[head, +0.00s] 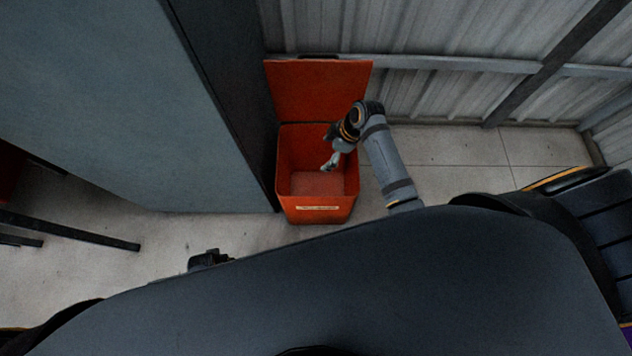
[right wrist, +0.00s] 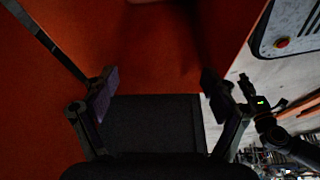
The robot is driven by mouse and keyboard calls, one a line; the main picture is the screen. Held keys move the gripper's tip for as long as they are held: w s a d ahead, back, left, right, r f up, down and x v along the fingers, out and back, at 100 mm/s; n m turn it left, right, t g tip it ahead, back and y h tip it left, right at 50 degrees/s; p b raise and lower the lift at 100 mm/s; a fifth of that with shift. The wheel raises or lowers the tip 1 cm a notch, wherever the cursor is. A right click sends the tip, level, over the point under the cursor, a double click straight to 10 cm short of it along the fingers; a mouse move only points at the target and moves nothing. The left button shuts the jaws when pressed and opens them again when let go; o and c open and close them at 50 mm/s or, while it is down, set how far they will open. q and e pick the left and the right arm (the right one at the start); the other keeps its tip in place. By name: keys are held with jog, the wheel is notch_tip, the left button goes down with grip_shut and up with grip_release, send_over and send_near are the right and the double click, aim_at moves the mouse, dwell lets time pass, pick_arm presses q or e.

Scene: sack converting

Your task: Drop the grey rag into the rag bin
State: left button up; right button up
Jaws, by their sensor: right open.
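The rag bin is an orange-red open box (head: 318,215) on the floor, with its lid (head: 318,90) raised at the back. My right gripper (head: 331,162) is over the bin's mouth, pointing down inside its rim. In the right wrist view the two fingers of the right gripper (right wrist: 158,92) are spread apart, with nothing held between them and orange bin walls (right wrist: 165,60) around them. I cannot make out the grey rag in either view; the dim bin floor shows no clear shape.
A tall grey cabinet-like panel (head: 120,90) stands close to the left of the bin. A corrugated metal wall (head: 440,90) is behind it. Pale floor (head: 450,165) is free to the right.

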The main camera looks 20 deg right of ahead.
jog(key=v, duration=0.7)
dwell(0.5)
